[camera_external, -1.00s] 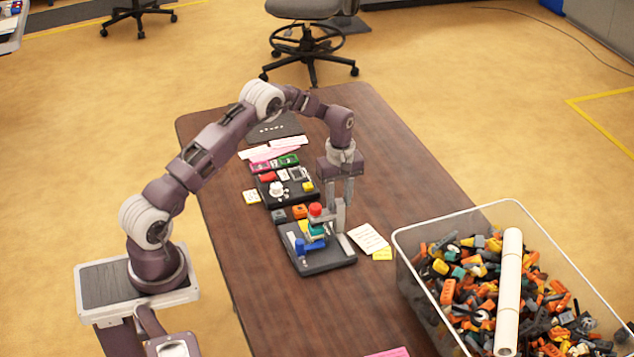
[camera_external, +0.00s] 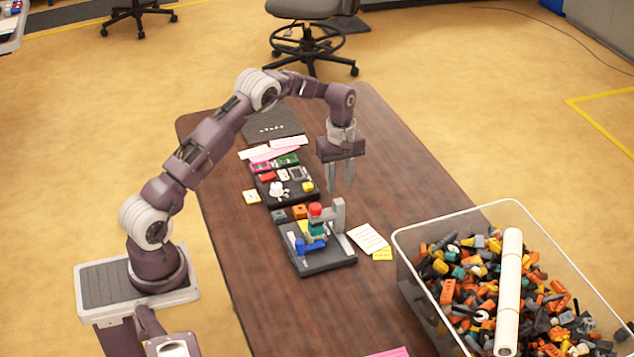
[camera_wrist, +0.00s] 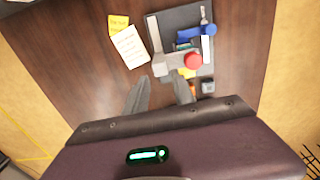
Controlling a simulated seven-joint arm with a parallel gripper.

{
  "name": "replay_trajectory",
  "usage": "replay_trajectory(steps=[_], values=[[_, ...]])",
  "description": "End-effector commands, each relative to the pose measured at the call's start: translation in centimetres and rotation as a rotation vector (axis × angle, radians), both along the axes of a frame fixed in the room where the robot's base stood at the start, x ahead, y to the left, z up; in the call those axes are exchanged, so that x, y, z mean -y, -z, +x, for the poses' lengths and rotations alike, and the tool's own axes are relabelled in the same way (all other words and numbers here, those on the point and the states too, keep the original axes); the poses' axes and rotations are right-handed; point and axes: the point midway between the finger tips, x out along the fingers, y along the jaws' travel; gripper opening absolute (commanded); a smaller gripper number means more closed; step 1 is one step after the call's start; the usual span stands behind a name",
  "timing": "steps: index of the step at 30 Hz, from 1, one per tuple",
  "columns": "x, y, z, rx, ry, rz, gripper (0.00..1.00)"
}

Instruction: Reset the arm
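My gripper (camera_external: 341,180) hangs pointing down above the brown table, higher than the small fixture and a little behind it. Its two fingers are apart with nothing between them; in the wrist view the gripper (camera_wrist: 160,92) also shows a clear gap. The fixture is a dark base plate (camera_external: 328,262) with a grey upright post (camera_external: 339,214), a red round knob (camera_external: 315,209), and a blue part (camera_external: 308,246). In the wrist view the red knob (camera_wrist: 193,61) and blue part (camera_wrist: 196,30) lie beyond the fingertips, apart from them.
A clear bin (camera_external: 432,309) full of mixed parts, with a white tube (camera_external: 509,290) across it, stands at right. A second dark plate (camera_external: 287,194) with small parts lies farther back. A white note (camera_external: 368,238) lies beside the fixture. The table's right rear is clear.

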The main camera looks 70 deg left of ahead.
Motion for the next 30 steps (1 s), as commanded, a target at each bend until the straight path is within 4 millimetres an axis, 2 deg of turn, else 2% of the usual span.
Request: replay_trajectory(steps=[2,3,5,6,8,9,11,12,14,15,18,21,22,25,30], values=[[0.6,-1.4,0.0,0.013,0.027,0.004,0.31],[1.5,-3.2,-0.1,0.029,0.067,0.008,0.31],[3.6,-7.2,-0.7,0.063,0.162,0.019,0.31],[5.6,-10.3,-1.6,0.091,0.246,0.030,0.31],[8.8,-14.7,-3.7,0.134,0.387,0.049,0.31],[10.9,-17.2,-5.5,0.160,0.482,0.063,0.31],[13.9,-20.4,-8.7,0.200,0.626,0.091,0.31],[15.8,-22.1,-11.1,0.226,0.723,0.111,0.31],[18.4,-24.0,-15.0,0.262,0.869,0.146,0.31],[19.9,-24.8,-17.8,0.285,0.967,0.173,0.31],[22.8,-25.2,-24.4,0.333,1.195,0.246,0.31],[24.3,-24.1,-29.4,0.365,1.374,0.316,0.31],[24.6,-23.6,-30.5,0.372,1.414,0.333,0.31],[25.0,-22.5,-32.9,0.384,1.505,0.373,0.31],[25.1,-21.9,-33.7,0.386,1.542,0.387,0.31]])
